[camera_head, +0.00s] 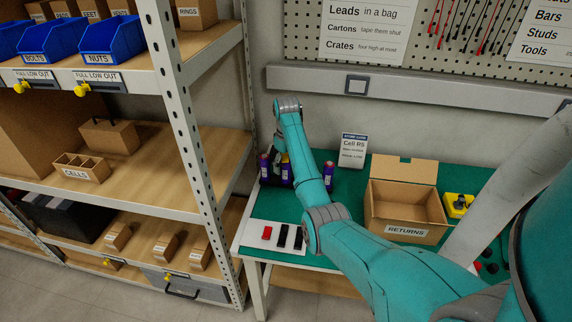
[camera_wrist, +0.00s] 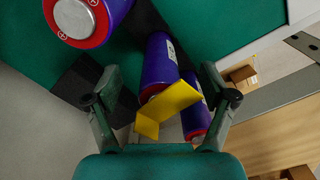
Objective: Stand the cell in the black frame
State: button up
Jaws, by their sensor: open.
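Purple cells with red ends stand on the green bench in the head view: one at the left (camera_head: 265,168), one beside my gripper (camera_head: 287,173) and one to the right (camera_head: 328,171). My gripper (camera_wrist: 158,78) is open, pointing down over them, partly hidden by my arm in the head view. In the wrist view a purple cell (camera_wrist: 160,58) and a smaller-looking one (camera_wrist: 197,121) show between the fingers, with a bent yellow piece (camera_wrist: 172,102) across them. Another cell (camera_wrist: 92,18) is at upper left. Black parts (camera_wrist: 78,82), perhaps the black frame, lie behind; contact is unclear.
A white tray (camera_head: 256,246) with red and black bars is at the bench's front left. The open RETURNS box (camera_head: 404,235) stands right of my arm. A cell card (camera_head: 352,150) stands behind. A shelf rack (camera_head: 190,110) is close on the left.

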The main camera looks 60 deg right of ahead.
jog(key=o, duration=0.3)
